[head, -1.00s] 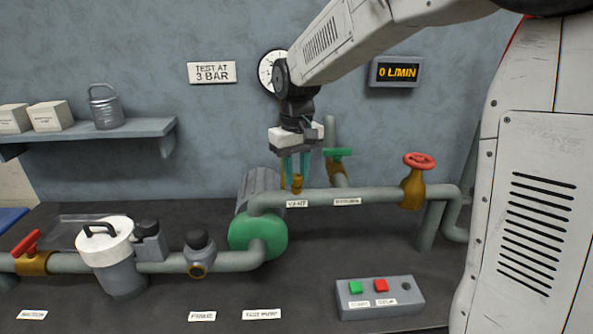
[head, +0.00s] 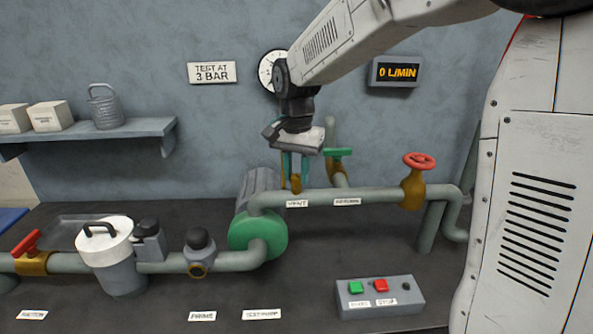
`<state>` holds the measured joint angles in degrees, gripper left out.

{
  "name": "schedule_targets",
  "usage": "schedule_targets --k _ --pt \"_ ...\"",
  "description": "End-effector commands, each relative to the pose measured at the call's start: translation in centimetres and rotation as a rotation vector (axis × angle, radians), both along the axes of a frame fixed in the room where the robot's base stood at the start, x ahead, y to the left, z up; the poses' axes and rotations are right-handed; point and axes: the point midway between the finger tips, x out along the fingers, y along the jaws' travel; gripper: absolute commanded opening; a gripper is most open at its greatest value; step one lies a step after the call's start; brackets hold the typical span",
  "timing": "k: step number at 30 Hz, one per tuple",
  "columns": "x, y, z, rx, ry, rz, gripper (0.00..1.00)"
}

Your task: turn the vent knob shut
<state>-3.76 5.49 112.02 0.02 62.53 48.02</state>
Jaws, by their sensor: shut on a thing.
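The vent knob (head: 296,182) is a small brass-coloured piece standing on top of the grey-green pipe, just above the label that reads VENT (head: 297,204). My gripper (head: 294,172) points straight down from above, with its teal fingers around the upper part of the knob. It is shut on the knob. The fingers hide part of the knob, so its exact turn angle cannot be told.
A green-handled valve (head: 338,153) stands close behind and right of my gripper. A red handwheel valve (head: 418,162) is further right. The green-faced pump (head: 258,236) sits below left. A button box (head: 380,297) lies in front. The display (head: 397,72) reads 0 L/MIN.

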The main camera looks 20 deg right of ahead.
Motion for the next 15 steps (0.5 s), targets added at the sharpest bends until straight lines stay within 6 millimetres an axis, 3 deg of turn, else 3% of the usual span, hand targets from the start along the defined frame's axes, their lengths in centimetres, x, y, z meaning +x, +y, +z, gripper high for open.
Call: schedule_targets --k 15 --pt "0.09 -0.08 0.12 -0.002 -0.004 -0.302 0.04"
